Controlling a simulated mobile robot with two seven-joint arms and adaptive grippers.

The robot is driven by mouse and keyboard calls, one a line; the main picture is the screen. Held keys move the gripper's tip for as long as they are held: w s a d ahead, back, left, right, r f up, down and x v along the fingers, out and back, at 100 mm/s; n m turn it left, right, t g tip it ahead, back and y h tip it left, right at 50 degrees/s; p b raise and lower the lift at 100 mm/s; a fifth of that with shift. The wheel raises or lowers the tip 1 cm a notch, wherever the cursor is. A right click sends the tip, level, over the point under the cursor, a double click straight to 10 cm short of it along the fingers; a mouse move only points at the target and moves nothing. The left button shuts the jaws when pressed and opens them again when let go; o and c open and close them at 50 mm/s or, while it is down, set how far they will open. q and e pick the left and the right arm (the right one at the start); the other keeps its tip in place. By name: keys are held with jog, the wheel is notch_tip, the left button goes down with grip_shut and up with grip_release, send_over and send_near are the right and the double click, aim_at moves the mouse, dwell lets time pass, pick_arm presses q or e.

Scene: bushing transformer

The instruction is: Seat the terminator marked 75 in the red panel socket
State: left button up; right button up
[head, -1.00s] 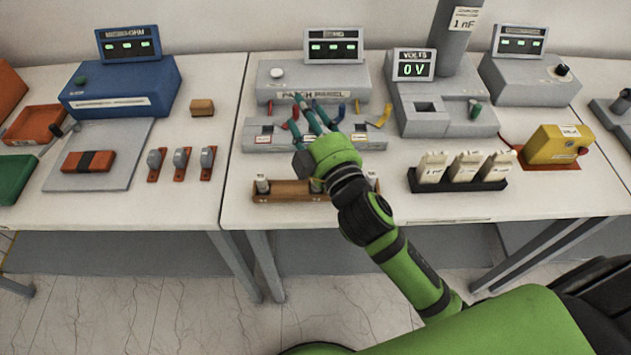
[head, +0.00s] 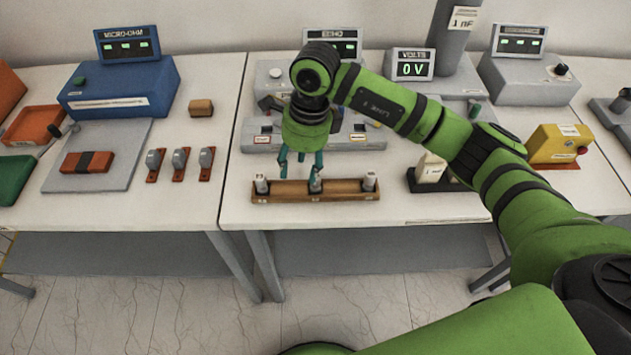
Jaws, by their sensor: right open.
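A wooden rack (head: 343,195) on the middle table holds three small grey terminators: a left one (head: 262,185), a middle one (head: 315,184) and a right one (head: 369,180). Their markings are too small to read, so I cannot tell which is marked 75. My right gripper (head: 300,172) points down above the rack, its teal fingers spread and open. One finger overlaps the middle terminator in the picture; I cannot tell if they touch. The grey patch panel strip (head: 258,140) lies behind, partly covered by my right gripper and arm. I cannot make out its red socket. My left gripper is out of view.
My right arm crosses the right half of the table and partly hides a black holder with white blocks (head: 430,172). A yellow box (head: 555,145) stands at the right. A volts meter (head: 412,67) reads 0 V. The table front left of the rack is clear.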

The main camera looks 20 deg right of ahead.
jog(key=d, duration=0.1)
jog(key=d+h, duration=0.1)
jog(key=d, duration=0.1)
jog(key=shift+w+d+r+h, duration=0.25)
jog(key=shift+w+d+h, duration=0.05)
jog(key=shift+w+h, duration=0.1)
jog(key=shift+d+f+p, duration=0.1)
jog(key=shift+f+p, duration=0.2)
jog(key=shift+p, duration=0.2)
jog(key=shift+s+f+p, duration=0.1)
jog(key=shift+f+p, duration=0.55)
jog(key=shift+f, duration=0.15)
jog(key=f+p, duration=0.2)
jog(key=f, duration=0.1)
jog(key=shift+a+f, duration=0.2)
jog(key=shift+f, duration=0.65)
grip_shut()
